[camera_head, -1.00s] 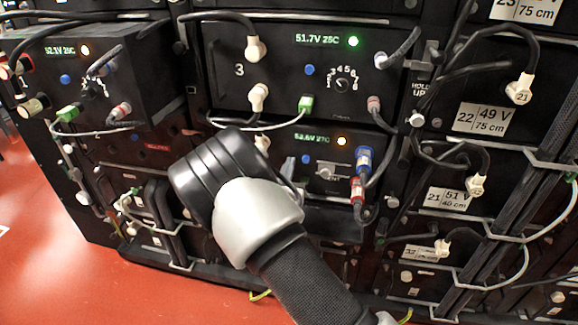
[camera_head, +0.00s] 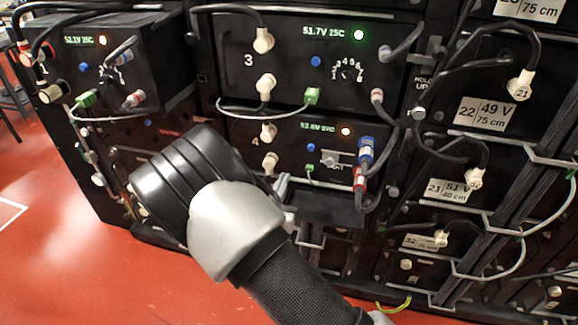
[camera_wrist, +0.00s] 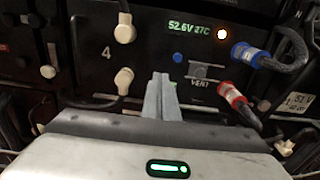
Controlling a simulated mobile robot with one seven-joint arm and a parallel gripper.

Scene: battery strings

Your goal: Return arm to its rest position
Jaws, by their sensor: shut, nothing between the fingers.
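My gripper (camera_wrist: 161,92) shows in the wrist view with its grey fingers together and empty. It points at the front of battery module 4 (camera_wrist: 145,70), whose display reads 52.6V 27C with an orange light. The fingertips appear just below and left of the VENT switch (camera_wrist: 203,72); whether they touch the panel I cannot tell. In the head view my arm reaches in from the bottom, and its black wrist housing hides the lower left of module 4 (camera_head: 300,150). Only a bit of the fingers (camera_head: 283,187) shows there.
Blue (camera_wrist: 245,55) and red (camera_wrist: 235,98) plugs with dark cables are at module 4's right. Module 3 (camera_head: 300,65) is above it. At left, another module (camera_head: 110,65) juts out of the rack. Cables loop at right. Red floor (camera_head: 60,250) is open at lower left.

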